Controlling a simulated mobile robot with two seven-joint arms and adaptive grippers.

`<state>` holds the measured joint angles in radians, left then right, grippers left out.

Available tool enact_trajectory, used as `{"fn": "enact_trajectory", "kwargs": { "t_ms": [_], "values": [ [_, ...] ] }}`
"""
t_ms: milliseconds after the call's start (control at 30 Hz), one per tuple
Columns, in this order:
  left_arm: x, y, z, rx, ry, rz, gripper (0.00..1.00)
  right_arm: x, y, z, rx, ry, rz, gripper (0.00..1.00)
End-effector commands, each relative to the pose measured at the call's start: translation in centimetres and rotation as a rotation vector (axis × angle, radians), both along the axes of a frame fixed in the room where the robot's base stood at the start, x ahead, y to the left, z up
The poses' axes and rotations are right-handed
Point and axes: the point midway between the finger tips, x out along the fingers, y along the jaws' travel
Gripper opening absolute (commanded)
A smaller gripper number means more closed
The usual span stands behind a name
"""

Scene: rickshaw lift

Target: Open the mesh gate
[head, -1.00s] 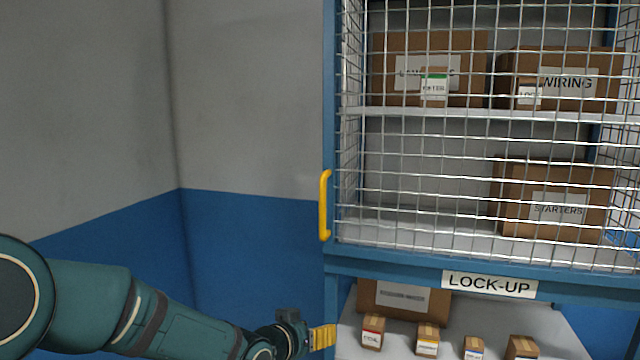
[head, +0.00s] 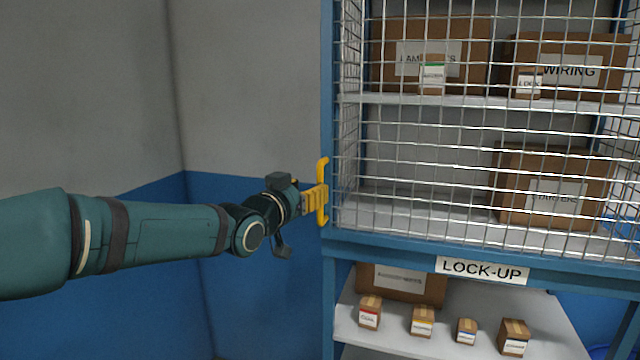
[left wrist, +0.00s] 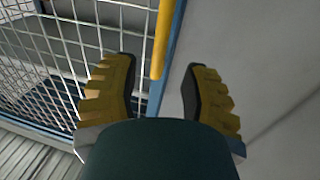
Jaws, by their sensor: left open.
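The mesh gate (head: 480,140) is a wire grid in a blue frame on the lock-up, and it looks shut. A yellow upright handle (head: 323,213) is fixed at its left edge; it also shows in the left wrist view (left wrist: 164,40). My left gripper (head: 318,198), with yellow ribbed fingers, is at the handle's middle in the head view. In the left wrist view the gripper (left wrist: 163,88) is open, with the handle's end between and just beyond the fingertips. I cannot tell whether the fingers touch it. My right gripper is not in view.
Behind the mesh, cartons such as the WIRING box (head: 570,72) stand on shelves. Below the LOCK-UP sign (head: 482,270), several small boxes stand on an open lower shelf (head: 400,342). A grey and blue wall (head: 240,130) is at the left.

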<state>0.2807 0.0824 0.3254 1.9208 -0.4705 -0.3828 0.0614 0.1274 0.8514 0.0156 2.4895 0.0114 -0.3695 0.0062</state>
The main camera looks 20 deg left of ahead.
Motion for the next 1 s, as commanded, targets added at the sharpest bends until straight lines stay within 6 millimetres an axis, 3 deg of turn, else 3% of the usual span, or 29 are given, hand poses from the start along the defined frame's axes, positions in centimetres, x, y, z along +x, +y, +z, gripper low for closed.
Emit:
{"fn": "enact_trajectory", "kwargs": {
  "t_ms": [100, 333, 767, 800, 900, 933, 1000],
  "values": [
    [2.2, -0.6, 0.0, -0.002, 0.001, -0.003, 0.45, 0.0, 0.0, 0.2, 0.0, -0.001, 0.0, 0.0],
    [4.9, -1.3, 0.0, -0.001, 0.0, -0.002, 0.45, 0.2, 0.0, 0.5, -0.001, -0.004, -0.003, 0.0],
    [5.7, -1.4, 0.0, 0.0, 0.0, -0.001, 0.45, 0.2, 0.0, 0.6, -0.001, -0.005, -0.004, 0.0],
    [5.7, -1.4, 0.0, 0.001, 0.0, -0.001, 0.41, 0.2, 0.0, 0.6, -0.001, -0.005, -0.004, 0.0],
    [5.7, -1.4, 0.0, 0.001, 0.0, -0.001, 0.06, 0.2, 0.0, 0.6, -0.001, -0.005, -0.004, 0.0],
    [5.7, -1.4, 0.0, 0.001, 0.0, -0.001, 0.0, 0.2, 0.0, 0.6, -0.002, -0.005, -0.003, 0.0],
    [5.7, -1.4, 0.0, 0.001, 0.0, -0.001, 0.0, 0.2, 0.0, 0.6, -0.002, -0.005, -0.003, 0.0]
  ]
}}
